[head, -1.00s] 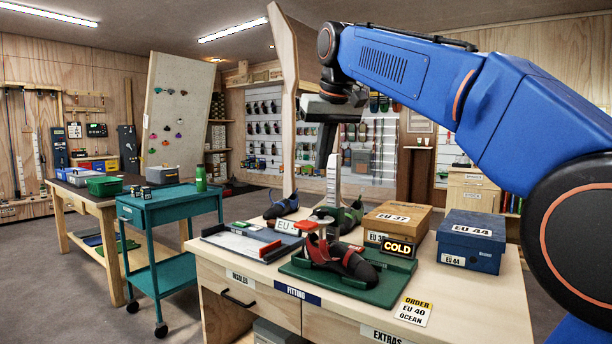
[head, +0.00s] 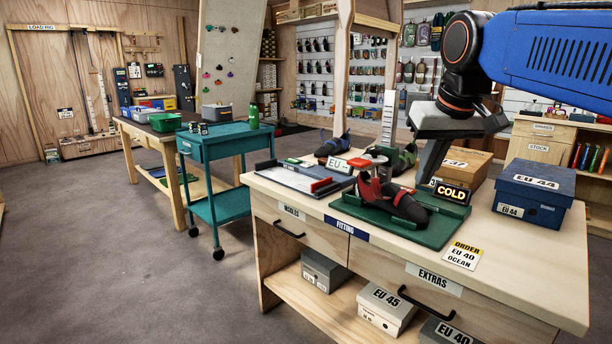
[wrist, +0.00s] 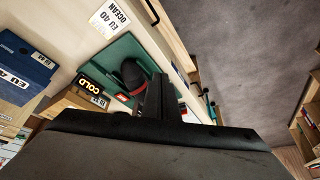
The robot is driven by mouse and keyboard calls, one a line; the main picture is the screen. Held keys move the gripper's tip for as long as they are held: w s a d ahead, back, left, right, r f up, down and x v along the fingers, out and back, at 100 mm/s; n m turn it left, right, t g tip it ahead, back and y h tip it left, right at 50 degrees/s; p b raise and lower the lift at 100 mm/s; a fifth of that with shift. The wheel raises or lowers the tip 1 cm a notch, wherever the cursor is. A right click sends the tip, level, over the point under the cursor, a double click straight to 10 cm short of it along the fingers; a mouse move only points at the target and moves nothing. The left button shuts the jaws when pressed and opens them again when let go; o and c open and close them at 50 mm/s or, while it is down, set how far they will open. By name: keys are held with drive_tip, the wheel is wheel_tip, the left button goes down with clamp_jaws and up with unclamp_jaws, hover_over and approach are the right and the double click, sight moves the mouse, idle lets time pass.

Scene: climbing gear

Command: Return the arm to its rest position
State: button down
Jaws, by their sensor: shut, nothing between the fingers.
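My gripper (head: 432,160) hangs below the blue arm at the right of the head view, above the back of the fitting bench (head: 540,270). Its fingers are together with nothing between them. In the wrist view my gripper (wrist: 158,95) shows as dark fingers pointing over the bench. A red and black climbing shoe (head: 392,195) lies on the green fitting board (head: 425,230), below and left of the gripper. The shoe is partly hidden behind the fingers in the wrist view (wrist: 132,72).
The COLD sign (head: 452,192), a brown box (head: 470,165) and the blue EU 44 box (head: 535,190) stand close to the gripper. A blue shoe (head: 331,146) and a green shoe (head: 402,158) sit behind the board. A teal cart (head: 215,148) stands left; floor there is clear.

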drive_tip(key=s+d+f, duration=0.2)
drive_tip(key=s+f, duration=0.8)
drive_tip(key=f, duration=0.4)
drive_tip(key=s+d+f+m, duration=0.1)
drive_tip(key=s+d+f, duration=0.1)
drive_tip(key=s+f, duration=0.8)
wheel_tip(320, 180, down, 4)
drive_tip(key=shift+d+r, duration=0.1)
drive_tip(key=shift+d, duration=0.3)
drive_tip(key=c, duration=2.4)
unclamp_jaws()
drive_tip(key=shift+c, duration=0.2)
